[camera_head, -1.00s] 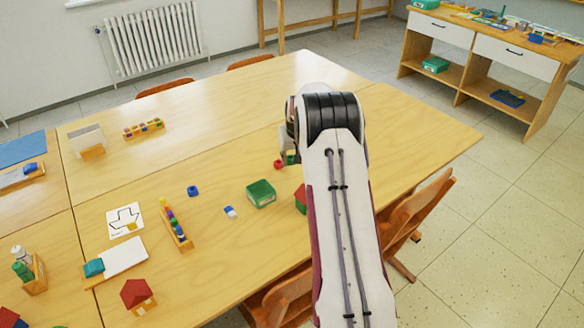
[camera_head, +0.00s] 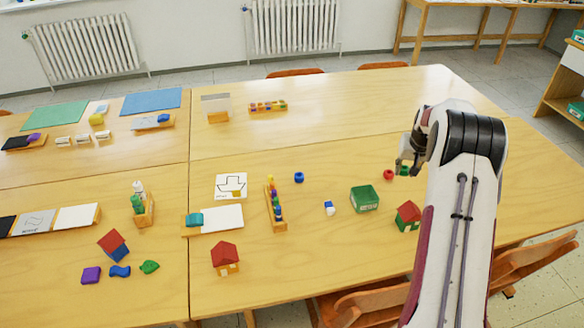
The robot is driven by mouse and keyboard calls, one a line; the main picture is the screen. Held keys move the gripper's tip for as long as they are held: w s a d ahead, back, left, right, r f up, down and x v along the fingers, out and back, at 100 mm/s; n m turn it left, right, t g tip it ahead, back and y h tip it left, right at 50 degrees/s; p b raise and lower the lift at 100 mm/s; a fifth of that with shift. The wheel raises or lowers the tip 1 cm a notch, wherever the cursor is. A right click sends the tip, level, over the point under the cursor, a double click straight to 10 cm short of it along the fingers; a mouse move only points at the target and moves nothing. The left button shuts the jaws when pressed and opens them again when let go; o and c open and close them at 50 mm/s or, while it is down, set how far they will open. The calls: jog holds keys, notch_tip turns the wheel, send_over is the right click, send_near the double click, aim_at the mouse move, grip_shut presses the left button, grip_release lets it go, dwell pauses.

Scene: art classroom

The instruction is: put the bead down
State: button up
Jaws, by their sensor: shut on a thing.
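My gripper (camera_head: 404,164) is at the right of the table, pointing down, with much of it hidden behind my arm's wrist. It is shut on a small green bead (camera_head: 404,171), which shows at its fingertips. I cannot tell whether the bead touches the table. A red bead (camera_head: 388,174) lies on the table just left of the gripper. A blue bead (camera_head: 298,177) lies farther left. A small blue-and-white piece (camera_head: 329,208) lies between the blue bead and a green box (camera_head: 364,190).
A red-roofed house block (camera_head: 408,214) stands close below the gripper, partly beside my arm. A wooden rack with coloured pieces (camera_head: 280,226), an arrow card (camera_head: 231,184) and another house block (camera_head: 225,258) are left. The table's back right (camera_head: 370,110) is clear.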

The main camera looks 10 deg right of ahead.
jog(key=shift+w+a, duration=0.1)
jog(key=w+a+f+n+y, duration=0.1)
jog(key=w+a+n, duration=0.1)
jog(key=w+a, duration=0.9)
jog(key=n+y, duration=0.3)
jog(key=n, duration=0.4)
send_over(227, 189)
jog(key=s, duration=0.1)
jog(key=f, duration=0.3)
jog(key=shift+s+d+f, duration=0.1)
jog(key=shift+s+d, duration=0.05)
jog(key=shift+d, duration=0.05)
jog(key=shift+f, duration=2.5)
jog(key=shift+f, duration=0.1)
jog(key=o, duration=0.8)
